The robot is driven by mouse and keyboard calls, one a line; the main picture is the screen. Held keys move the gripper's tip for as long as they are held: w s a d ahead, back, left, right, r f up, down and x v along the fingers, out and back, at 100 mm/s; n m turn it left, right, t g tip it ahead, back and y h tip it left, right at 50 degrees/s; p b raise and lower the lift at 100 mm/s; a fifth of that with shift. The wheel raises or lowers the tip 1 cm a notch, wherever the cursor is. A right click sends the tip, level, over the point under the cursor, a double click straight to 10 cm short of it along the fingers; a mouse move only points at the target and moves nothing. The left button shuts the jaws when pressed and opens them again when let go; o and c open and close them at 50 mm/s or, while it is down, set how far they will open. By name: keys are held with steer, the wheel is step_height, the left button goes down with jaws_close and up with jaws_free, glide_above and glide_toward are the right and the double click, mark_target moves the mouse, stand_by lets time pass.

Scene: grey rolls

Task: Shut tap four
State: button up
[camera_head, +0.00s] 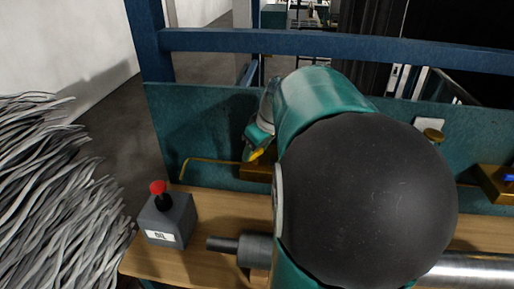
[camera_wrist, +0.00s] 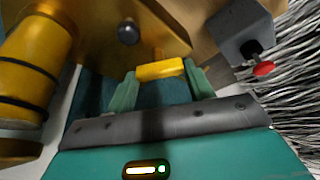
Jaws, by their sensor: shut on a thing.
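My gripper (camera_wrist: 160,72) has its two green fingers on either end of a yellow tap handle (camera_wrist: 159,70) in the wrist view. The handle sits beside a brass tap body (camera_wrist: 100,14) with a dark round knob on it. In the head view my gripper (camera_head: 258,143) is at the back of the bench, left of my arm, over the brass body (camera_head: 256,172). The yellow handle (camera_head: 257,154) shows only as a small patch there. No number shows on this tap, so I cannot tell if it is tap four. My arm hides much of the bench.
A grey box with a red button (camera_head: 158,188) stands at the bench's left end. Another brass fitting with a blue part (camera_head: 496,182) is at the far right. A teal panel (camera_head: 200,125) backs the bench. A heap of grey strands (camera_head: 55,200) lies left. A metal roll (camera_head: 470,268) lies in front.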

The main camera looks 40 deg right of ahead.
steer(key=m+h, duration=0.2)
steer(key=m, duration=0.3)
steer(key=shift+a+m, duration=0.15)
steer(key=shift+m, duration=0.15)
steer(key=shift+m+g+h, duration=0.35)
steer(key=shift+m+h, duration=0.05)
steer(key=shift+m, duration=0.75)
steer(key=shift+m+g+h, duration=0.35)
steer(key=shift+m+h, duration=0.05)
steer(key=shift+m, duration=0.75)
steer(key=o, duration=1)
steer(key=shift+a, duration=0.1)
steer(key=v, duration=1.3)
steer(key=shift+w+r, duration=0.1)
steer(key=shift+r, duration=0.35)
